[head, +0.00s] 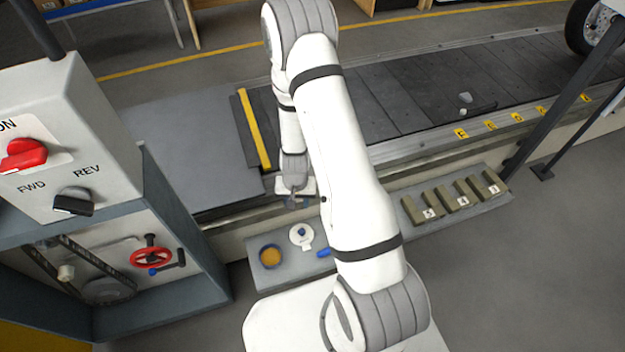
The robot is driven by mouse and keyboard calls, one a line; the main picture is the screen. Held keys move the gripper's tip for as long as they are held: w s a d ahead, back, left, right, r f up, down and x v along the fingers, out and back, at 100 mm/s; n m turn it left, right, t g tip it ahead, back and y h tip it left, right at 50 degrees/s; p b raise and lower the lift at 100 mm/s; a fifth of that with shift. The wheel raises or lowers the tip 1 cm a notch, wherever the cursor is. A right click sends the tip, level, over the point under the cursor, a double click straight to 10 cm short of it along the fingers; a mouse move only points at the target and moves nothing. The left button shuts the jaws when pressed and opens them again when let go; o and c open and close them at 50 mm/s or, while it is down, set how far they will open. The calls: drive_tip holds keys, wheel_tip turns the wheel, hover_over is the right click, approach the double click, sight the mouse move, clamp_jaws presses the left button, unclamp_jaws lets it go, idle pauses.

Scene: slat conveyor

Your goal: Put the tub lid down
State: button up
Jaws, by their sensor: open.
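The tub lid (307,241), a white disc with a dark blue knob, lies on the grey shelf (282,277) along the conveyor's front edge. The open tub (264,250) stands just left of it, dark-rimmed with orange-yellow contents. The lid is beside the tub, not on it. My gripper (297,203) is above and behind the lid in the picture, near the conveyor edge, and appears apart from it. Its fingers are small and partly unclear, but it is open and I see nothing held in it.
A blue object (323,253) lies right of the lid, partly behind my arm. Several numbered blocks (462,201) sit on the shelf's right part. A control box (85,130) with a red switch and a red handwheel (151,258) are at left. The slat conveyor (400,105) runs behind; a wheel stands far right.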

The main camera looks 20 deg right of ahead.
wheel_tip(320, 180, up, 23)
drive_tip(key=s+a+n, duration=0.1)
drive_tip(key=s+n, duration=0.1)
drive_tip(key=s, duration=0.1)
drive_tip(key=s+d+r+n+t, duration=0.1)
drive_tip(key=s+d+r+n, duration=0.1)
drive_tip(key=s+r, duration=1.1)
drive_tip(key=shift+r, duration=0.4)
drive_tip(key=shift+c, duration=0.5)
